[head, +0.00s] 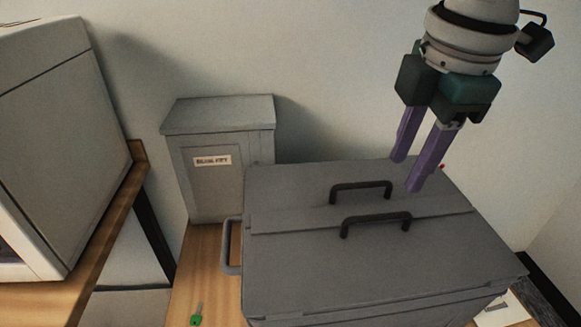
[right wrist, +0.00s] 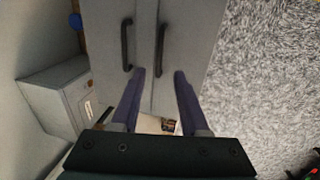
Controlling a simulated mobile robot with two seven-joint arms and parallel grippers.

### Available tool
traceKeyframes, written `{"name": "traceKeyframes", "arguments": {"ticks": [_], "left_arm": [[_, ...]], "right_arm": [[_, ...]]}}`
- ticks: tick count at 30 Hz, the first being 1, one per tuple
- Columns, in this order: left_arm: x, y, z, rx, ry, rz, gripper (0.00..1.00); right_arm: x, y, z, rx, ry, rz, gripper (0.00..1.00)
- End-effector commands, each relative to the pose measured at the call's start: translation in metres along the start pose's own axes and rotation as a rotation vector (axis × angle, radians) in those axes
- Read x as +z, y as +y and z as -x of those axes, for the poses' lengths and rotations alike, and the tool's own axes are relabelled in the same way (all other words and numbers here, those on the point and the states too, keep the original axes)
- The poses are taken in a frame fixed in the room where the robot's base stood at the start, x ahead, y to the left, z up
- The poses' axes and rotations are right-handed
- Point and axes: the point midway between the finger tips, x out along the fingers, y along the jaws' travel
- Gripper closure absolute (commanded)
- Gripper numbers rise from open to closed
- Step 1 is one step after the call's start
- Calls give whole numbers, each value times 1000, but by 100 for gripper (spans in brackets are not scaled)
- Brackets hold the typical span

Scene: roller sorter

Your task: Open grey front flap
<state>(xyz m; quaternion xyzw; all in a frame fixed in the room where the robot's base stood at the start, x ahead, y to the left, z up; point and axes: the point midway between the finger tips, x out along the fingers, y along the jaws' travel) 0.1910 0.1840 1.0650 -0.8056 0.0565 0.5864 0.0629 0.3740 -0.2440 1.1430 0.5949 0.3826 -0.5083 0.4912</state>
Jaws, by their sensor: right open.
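A large dark grey box has a lid split into two flaps, each with a black bar handle. The front flap (head: 310,250) lies flat and shut, its handle (head: 375,219) standing upright on it. The back flap (head: 290,186) is also shut, with its own handle (head: 361,185). My right gripper (head: 406,175) is open and empty, pointing down above the lid, to the right of the handles. In the right wrist view its fingertips (right wrist: 160,72) show apart, with the front handle (right wrist: 160,46) beyond the gap between them. My left gripper is not in view.
A small grey cabinet with a white label (head: 224,178) stands behind the box at left. A green key (head: 197,317) lies on the wooden table (head: 207,266). A large pale appliance (head: 50,120) stands at far left. The wall is close behind.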

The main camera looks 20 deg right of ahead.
Motion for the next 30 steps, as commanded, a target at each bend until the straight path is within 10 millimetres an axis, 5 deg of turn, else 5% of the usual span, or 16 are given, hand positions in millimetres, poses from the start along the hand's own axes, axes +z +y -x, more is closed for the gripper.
{"name": "traceKeyframes", "arguments": {"ticks": [18, 30], "left_arm": [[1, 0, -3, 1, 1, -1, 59], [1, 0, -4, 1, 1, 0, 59]], "right_arm": [[1, 0, -91, -2, -2, 0, 55], [0, 0, -97, 1, -1, 0, 60]]}}
